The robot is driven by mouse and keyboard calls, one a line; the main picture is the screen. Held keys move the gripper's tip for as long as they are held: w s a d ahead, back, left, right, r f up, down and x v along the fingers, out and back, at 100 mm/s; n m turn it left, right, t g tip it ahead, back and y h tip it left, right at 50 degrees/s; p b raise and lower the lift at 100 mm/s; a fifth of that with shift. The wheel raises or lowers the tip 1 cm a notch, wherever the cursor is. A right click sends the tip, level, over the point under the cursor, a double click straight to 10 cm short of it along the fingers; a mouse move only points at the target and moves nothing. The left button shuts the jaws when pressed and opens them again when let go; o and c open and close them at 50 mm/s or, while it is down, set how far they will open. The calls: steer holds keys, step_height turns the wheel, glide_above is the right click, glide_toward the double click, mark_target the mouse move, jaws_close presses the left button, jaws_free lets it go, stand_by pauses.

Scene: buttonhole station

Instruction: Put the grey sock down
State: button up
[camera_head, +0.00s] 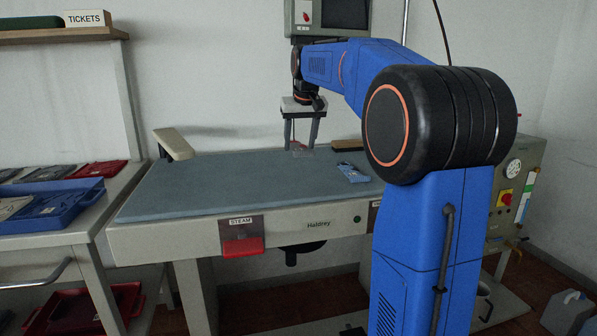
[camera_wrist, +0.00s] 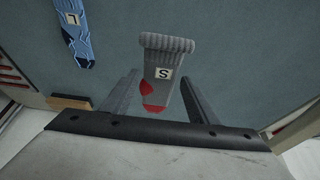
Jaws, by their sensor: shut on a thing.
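The grey sock (camera_wrist: 165,75) has a ribbed cuff, a red heel and toe, and a tag marked S. My gripper (camera_wrist: 158,90) is shut on it, with one finger on each side in the wrist view. In the head view my gripper (camera_head: 300,135) is over the far part of the blue-grey pressing board (camera_head: 230,185), and little of the sock shows between its fingers. I cannot tell whether the sock touches the board. A blue patterned sock (camera_head: 353,173) lies on the board to the right; its L tag shows in the wrist view (camera_wrist: 75,35).
A wooden-topped piece (camera_head: 347,144) lies at the board's back edge. A padded arm (camera_head: 173,143) stands at the back left corner. A blue tray (camera_head: 50,205) is on the left side table. The board's left and middle are clear.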

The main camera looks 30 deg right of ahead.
mark_target(299, 177)
step_height(299, 177, down, 9)
steer(key=shift+r, duration=0.1)
stand_by(0.4)
steer(key=o, duration=1)
steer(key=shift+f, duration=0.2)
steer(key=shift+r, duration=0.15)
